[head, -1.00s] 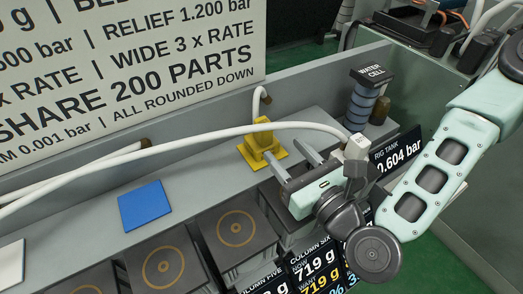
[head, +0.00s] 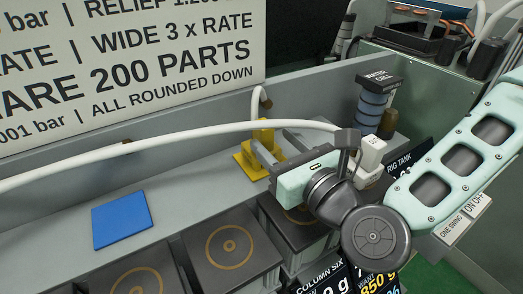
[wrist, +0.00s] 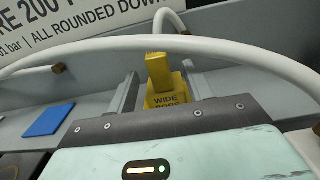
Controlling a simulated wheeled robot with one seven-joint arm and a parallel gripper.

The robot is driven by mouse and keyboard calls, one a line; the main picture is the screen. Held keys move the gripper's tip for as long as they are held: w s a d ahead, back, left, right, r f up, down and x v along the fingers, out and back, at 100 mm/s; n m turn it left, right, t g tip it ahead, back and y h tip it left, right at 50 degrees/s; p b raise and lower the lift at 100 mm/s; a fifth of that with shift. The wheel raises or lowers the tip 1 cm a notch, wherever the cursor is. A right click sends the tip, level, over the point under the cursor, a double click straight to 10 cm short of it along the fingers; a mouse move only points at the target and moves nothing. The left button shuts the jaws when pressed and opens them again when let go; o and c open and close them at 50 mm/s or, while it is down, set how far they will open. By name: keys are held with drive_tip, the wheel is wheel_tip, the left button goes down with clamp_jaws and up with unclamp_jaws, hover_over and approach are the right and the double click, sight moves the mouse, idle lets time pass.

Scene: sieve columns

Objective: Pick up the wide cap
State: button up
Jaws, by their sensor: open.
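The wide cap (head: 263,134) is a yellow block-like piece with an upright grip, standing on a yellow square plate on the grey ledge. In the wrist view the cap (wrist: 160,70) is upright between the two fingers, and its label reads "WIDE" with a second line partly hidden. My gripper (head: 271,137) is open, its fingers reaching towards the cap from the right. In the wrist view my gripper (wrist: 160,78) has one finger on either side of the cap, with gaps visible. The cap's lower part is partly hidden by my gripper body.
A white hose (head: 170,137) arches over the ledge close above the fingers. A blue square plate (head: 121,219) lies to the left. Dark column tops with ring marks (head: 229,247) stand in front. The water cell (head: 371,100) stands at the back right.

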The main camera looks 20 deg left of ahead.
sight(268, 138)
drive_tip(key=shift+p+x, duration=0.35)
drive_tip(key=shift+x, duration=2.3)
drive_tip(key=shift+s+f, duration=0.1)
clamp_jaws()
